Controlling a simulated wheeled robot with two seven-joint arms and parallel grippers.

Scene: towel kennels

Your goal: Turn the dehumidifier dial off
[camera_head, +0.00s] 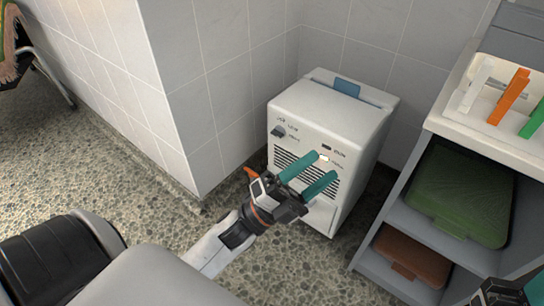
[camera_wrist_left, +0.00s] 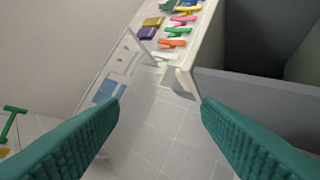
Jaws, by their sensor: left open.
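The dehumidifier (camera_head: 330,125) is a white box standing in the wall corner, with a blue patch on its top. A small dark knob (camera_head: 278,131), apparently the dial, sits on the upper left of its front, beside tiny unreadable labels. My right gripper is only partly visible (camera_head: 533,290) at the lower right corner.
A grey shelf unit (camera_head: 364,258) stands at the right, with coloured pieces on top and green (camera_head: 460,190) and brown (camera_head: 412,254) items inside. A tiled wall (camera_head: 215,80) juts out left of the dehumidifier. Speckled floor (camera_head: 130,180) is open at the left.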

